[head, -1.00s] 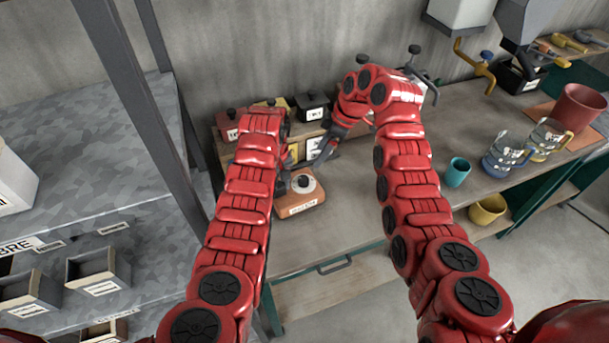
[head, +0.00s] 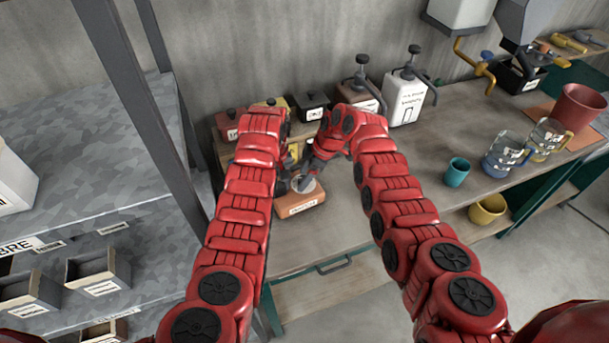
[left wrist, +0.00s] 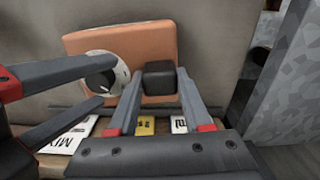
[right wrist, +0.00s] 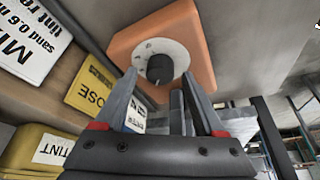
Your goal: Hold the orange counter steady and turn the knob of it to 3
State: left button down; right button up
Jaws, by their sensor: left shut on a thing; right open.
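The orange counter (head: 298,208) lies on the workbench, with a white dial and dark knob on top. My left gripper (left wrist: 160,80) is shut on the black block (left wrist: 160,68) of the counter. My right gripper (right wrist: 158,80) is open, with its fingertips close to the knob (right wrist: 159,69) and either side of it; touching cannot be told. In the left wrist view the right gripper's fingers come in from the left over the white dial (left wrist: 118,73). The dial's marks are too small to read.
Labelled boxes stand behind the counter, including a yellow one (right wrist: 92,90) and a white-labelled black one (head: 311,104). Pump bottles (head: 405,98) stand further right. A teal cup (head: 457,172) and glass jugs are at the right. Bench surface right of the counter is clear.

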jog(key=shift+c, duration=0.3)
grip_shut()
jog(key=shift+w, duration=0.1)
jog(key=m+t, duration=0.1)
jog(key=m, duration=0.3)
jog(key=shift+t+h, duration=0.3)
jog(key=shift+t, duration=0.1)
jog(key=shift+m+t+h, duration=0.6)
jog(key=shift+m, duration=1.7)
jog(key=shift+o, duration=0.3)
grip_release()
